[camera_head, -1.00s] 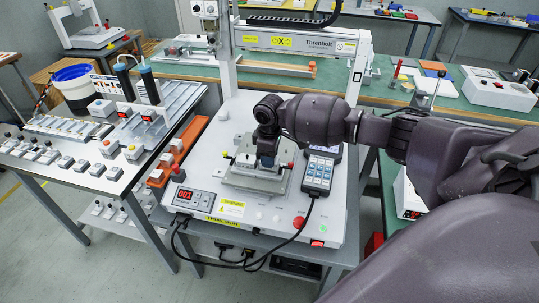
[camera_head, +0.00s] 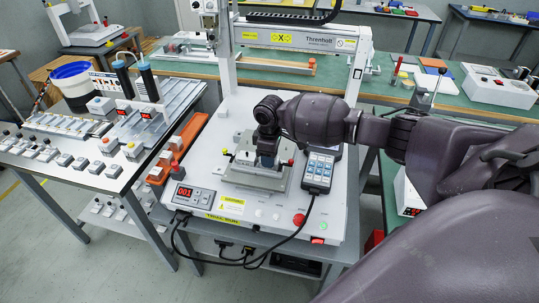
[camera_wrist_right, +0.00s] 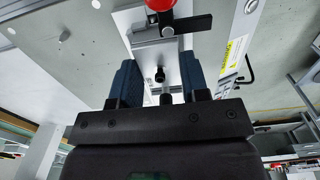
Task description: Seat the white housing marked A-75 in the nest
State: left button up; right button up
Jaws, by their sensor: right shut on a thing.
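My right gripper (camera_head: 267,160) points down over the metal fixture with the nest (camera_head: 240,174) on the white screwdriver machine's base. In the right wrist view its two dark blue fingers (camera_wrist_right: 158,82) stand apart, with a pale piece (camera_wrist_right: 150,58) between them that I take to be the white housing. Its A-75 marking cannot be read. The gripper hides the housing and the nest's middle in the head view, so how deep the housing sits cannot be told. A clamp with a red knob (camera_wrist_right: 159,4) and dark bar (camera_wrist_right: 190,25) is just beyond the fingers. My left gripper is not in view.
A keypad pendant (camera_head: 319,170) stands close to the right of the fixture. The gantry crossbeam (camera_head: 300,37) spans behind it. A front panel with a red display (camera_head: 184,192) and red button (camera_head: 299,219) lies nearer. An orange rail (camera_head: 176,150) and a parts bench (camera_head: 75,140) are left.

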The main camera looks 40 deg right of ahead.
jog(key=o, duration=1.1)
notch_tip(320, 180, up, 11)
jog(key=shift+f+p, duration=0.1)
jog(key=shift+p, duration=0.95)
